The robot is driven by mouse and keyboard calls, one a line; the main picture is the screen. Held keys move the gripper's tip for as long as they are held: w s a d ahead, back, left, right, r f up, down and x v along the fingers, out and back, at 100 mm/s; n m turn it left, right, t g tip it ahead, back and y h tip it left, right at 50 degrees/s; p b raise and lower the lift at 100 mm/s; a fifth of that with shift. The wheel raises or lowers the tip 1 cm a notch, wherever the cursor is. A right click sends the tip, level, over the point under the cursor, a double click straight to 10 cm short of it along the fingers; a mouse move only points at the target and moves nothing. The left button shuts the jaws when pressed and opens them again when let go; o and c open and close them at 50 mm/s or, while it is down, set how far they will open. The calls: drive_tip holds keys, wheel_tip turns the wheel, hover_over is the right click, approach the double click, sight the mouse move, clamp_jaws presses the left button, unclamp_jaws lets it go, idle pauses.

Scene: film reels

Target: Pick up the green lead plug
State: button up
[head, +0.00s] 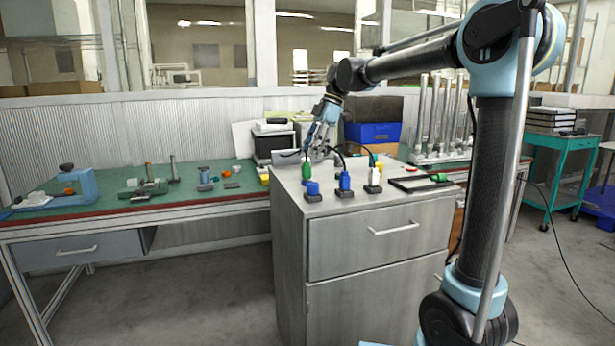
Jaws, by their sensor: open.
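A green plug (306,170) stands upright at the back left of the grey cabinet top (325,207), with a dark lead running from its upper end. My gripper (316,150) points down just above and beside this plug, its fingers open. Whether the fingers reach around the plug or touch it is too small to tell. Another green piece (438,177) lies at the right of the cabinet top, by a flat black frame (412,184). A small green part also shows behind the white plug.
Two blue plugs (312,188) (345,182) and a white plug (374,177) stand in dark bases in front of my gripper. Dark leads arch between the plugs. A green-topped workbench (110,200) with small parts is at the left. The cabinet's front edge is clear.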

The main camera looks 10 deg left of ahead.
sight(307, 166)
drive_tip(key=shift+x, duration=3.45)
drive_tip(key=shift+s+r, duration=0.1)
drive_tip(key=shift+s, duration=0.1)
clamp_jaws()
